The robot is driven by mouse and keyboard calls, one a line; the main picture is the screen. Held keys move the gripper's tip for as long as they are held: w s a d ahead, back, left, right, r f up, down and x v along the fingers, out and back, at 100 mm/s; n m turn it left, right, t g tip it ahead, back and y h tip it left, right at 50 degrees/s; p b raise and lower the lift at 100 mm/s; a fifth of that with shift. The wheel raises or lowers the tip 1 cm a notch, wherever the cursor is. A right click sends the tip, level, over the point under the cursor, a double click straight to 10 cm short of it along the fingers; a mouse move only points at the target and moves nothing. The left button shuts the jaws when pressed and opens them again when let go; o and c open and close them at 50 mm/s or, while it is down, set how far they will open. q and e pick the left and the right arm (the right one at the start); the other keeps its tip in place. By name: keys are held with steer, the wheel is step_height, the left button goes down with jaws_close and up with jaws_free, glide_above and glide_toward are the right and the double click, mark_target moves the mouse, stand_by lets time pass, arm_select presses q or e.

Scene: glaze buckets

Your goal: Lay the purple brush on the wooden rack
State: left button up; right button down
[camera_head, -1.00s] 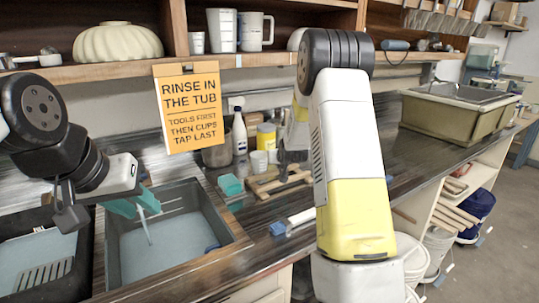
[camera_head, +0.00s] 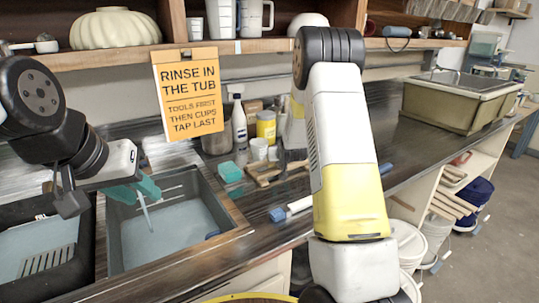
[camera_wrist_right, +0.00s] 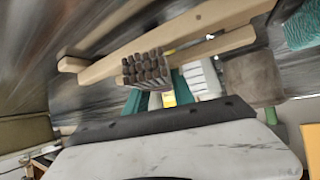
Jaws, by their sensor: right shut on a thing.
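The wooden rack (camera_head: 262,176) lies on the counter right of the sink; its pale bars (camera_wrist_right: 150,50) cross the right wrist view. My right gripper (camera_wrist_right: 162,92) has teal fingers around a brush with a block of dark bristles (camera_wrist_right: 146,68). The brush is close to the rack bars; whether it touches them I cannot tell. No purple shows clearly on it. In the head view my right arm hides most of this gripper. My left gripper (camera_head: 135,192) is over the sink, a thin pale stick below its fingers; its opening is unclear.
The sink tub (camera_head: 225,222) is at left. A teal sponge (camera_head: 230,172), cups and bottles (camera_head: 239,125) stand near the rack. A blue-ended white roller (camera_head: 290,209) lies in front. A large tub (camera_head: 455,105) stands right. A sign (camera_head: 190,95) hangs from the shelf.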

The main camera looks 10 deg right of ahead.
steer(key=shift+f, duration=0.65)
steer(key=c, duration=1)
jaws_free()
